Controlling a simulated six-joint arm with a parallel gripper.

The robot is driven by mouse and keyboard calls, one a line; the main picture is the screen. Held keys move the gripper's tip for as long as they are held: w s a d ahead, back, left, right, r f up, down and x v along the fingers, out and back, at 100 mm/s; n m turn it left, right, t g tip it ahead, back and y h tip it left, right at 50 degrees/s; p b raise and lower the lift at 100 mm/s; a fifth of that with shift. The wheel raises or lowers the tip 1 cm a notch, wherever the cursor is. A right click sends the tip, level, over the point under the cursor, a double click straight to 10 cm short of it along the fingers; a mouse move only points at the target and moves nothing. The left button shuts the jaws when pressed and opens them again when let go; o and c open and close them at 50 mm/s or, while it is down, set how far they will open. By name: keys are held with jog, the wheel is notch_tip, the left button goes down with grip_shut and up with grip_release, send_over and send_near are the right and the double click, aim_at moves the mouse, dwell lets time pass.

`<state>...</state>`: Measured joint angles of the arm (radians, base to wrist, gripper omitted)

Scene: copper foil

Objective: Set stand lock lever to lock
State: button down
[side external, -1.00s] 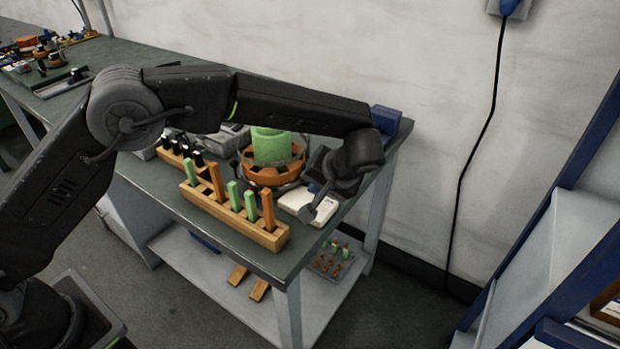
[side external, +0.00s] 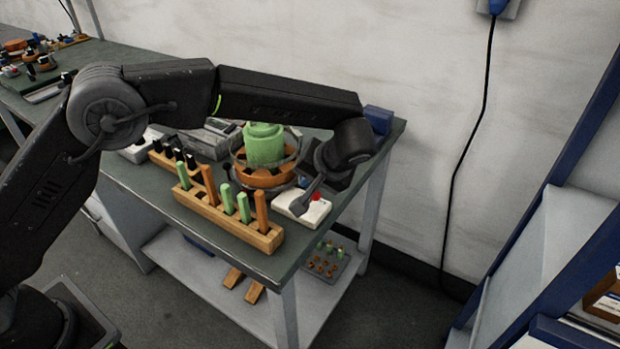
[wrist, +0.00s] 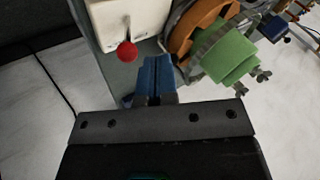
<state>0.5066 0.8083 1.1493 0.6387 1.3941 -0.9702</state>
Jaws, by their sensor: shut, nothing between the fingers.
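A stand with an orange ring base (side external: 262,179) holds a green cylinder (side external: 264,143) in the side view; the orange base (wrist: 195,22) and green cylinder (wrist: 229,55) also show at right in the wrist view. A white box (side external: 302,213) beside the stand has a red ball knob (side external: 316,196); the knob (wrist: 127,52) shows clearly in the wrist view. I cannot tell whether this knob belongs to the stand lock lever. My gripper (wrist: 156,62) has its blue fingers together and empty, between the knob and the stand, apart from the knob in the picture.
A wooden rack (side external: 232,222) with green and orange bars stands at the bench's front edge. A second rack (side external: 176,164) with black-topped pieces is behind it. A blue block (side external: 378,119) sits at the bench's far right corner. The wall is close behind.

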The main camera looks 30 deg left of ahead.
jog(key=s+a+r+v, duration=0.1)
jog(key=a+v, duration=0.1)
jog(key=v, duration=1)
jog(key=shift+s, duration=0.3)
jog(key=shift+r, duration=0.1)
jog(key=s+a+r+m+h, duration=0.1)
jog(key=s+a+r+h, duration=0.1)
jog(key=s+a+r, duration=0.4)
jog(key=s+a+r+m+h, duration=0.15)
jog(key=s+a, duration=0.25)
jog(key=a, duration=0.4)
jog(key=s+a+f+t+h, duration=0.1)
jog(key=s+a+f+h, duration=0.1)
jog(key=s, duration=0.5)
jog(key=s+a+f+t+h, duration=0.1)
jog(key=s+a+f+t, duration=0.1)
jog(key=s, duration=0.6)
jog(key=shift+a+f+m+t+h, duration=0.35)
jog(key=shift+a+f, duration=0.25)
jog(key=shift+a, duration=0.45)
